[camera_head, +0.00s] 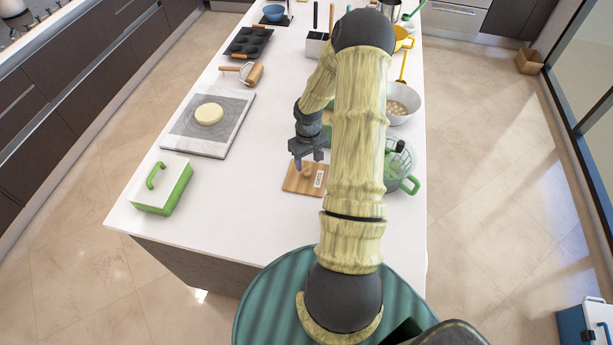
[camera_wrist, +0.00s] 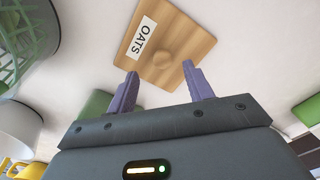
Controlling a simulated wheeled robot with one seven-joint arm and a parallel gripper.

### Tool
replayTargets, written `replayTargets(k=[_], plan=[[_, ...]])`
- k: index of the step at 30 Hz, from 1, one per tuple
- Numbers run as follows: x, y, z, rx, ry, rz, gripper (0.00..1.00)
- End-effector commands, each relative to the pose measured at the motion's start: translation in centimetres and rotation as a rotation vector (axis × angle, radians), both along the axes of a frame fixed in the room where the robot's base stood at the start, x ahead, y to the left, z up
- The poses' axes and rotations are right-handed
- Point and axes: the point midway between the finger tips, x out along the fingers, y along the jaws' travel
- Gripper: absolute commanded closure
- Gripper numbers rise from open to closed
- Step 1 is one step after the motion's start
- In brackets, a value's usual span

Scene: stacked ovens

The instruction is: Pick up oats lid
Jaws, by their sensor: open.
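The oats lid (camera_head: 292,181) is a flat wooden square with a round knob and a white label, lying on the white countertop. In the wrist view the lid (camera_wrist: 190,42) shows its label reading OATS, and its knob lies just beyond and between my fingertips. My gripper (camera_head: 303,163) is above the lid, pointing down. In the wrist view its two purple fingers (camera_wrist: 160,70) are apart with nothing between them. My arm covers part of the counter to the right of the lid in the head view.
A green-and-white box (camera_head: 163,186) and a grey board (camera_head: 184,140) with dough (camera_head: 209,114) are to the left. A white bowl (camera_head: 405,101) is farther back.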

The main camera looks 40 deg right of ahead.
Motion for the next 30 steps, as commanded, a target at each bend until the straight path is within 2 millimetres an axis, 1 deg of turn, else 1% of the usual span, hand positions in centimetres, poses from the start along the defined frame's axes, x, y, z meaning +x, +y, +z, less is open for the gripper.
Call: replayTargets(k=[7,9,13,17,30], plan=[[0.2,0.5,-2.3,0.002,0.004,0.003,0.48],[0.3,0.4,-3.2,0.001,0.003,0.001,0.48],[0.3,0.4,-4.4,0.000,0.002,0.001,0.48],[0.3,0.4,-4.7,0.000,0.001,0.001,0.48],[0.3,0.4,-4.6,0.000,0.001,0.001,0.48]])
